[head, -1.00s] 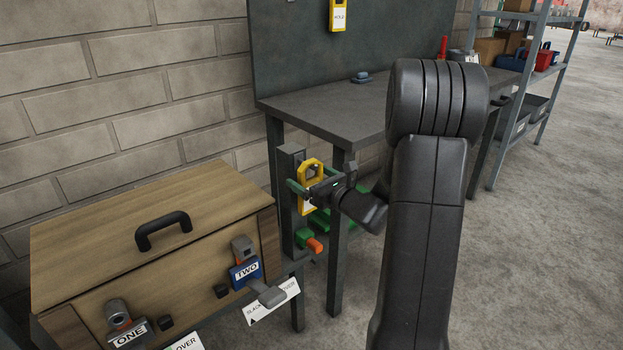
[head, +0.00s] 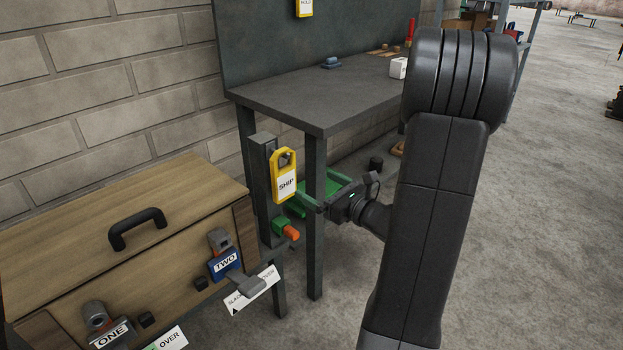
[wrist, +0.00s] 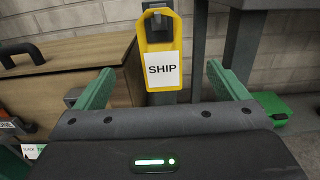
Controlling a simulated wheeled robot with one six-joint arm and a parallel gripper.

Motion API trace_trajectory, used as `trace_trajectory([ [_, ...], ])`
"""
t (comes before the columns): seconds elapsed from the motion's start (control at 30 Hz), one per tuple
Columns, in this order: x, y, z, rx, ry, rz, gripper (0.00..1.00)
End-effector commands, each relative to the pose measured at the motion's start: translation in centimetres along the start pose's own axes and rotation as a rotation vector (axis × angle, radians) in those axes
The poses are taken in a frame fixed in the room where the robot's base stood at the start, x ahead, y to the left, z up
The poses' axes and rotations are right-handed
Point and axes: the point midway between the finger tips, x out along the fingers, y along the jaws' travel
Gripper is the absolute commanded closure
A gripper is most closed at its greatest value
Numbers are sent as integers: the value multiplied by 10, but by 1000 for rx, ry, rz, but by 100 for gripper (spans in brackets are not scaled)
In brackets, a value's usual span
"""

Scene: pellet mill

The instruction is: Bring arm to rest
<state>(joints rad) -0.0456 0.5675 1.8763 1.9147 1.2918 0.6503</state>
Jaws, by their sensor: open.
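My gripper (head: 308,197) is open, its green fingers apart with nothing between them. A yellow tag (head: 284,178) marked SHIP hangs upright on a dark post beside the wooden box. The gripper is a short way to the right of the tag and apart from it. In the wrist view the tag (wrist: 161,68) hangs from a dark hook ahead of the spread fingers. My arm stands tall across the right of the head view and hides part of the workbench and shelf.
The wooden box (head: 120,215) bears levers labelled ONE and TWO. The workbench (head: 310,100) stands behind, with one leg (head: 315,215) close to my gripper. A green object (head: 325,195) lies under the bench. Open floor (head: 570,220) lies to the right.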

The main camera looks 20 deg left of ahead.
Motion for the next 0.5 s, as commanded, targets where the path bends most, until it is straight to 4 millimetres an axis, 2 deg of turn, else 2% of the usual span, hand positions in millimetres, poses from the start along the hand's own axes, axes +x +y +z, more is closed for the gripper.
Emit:
trace_trajectory([
  [0.17, -4, 0, 0, 0, -1, 0, 7],
  [0.5, 0, 0, 0, 0, -1, 2, 7],
])
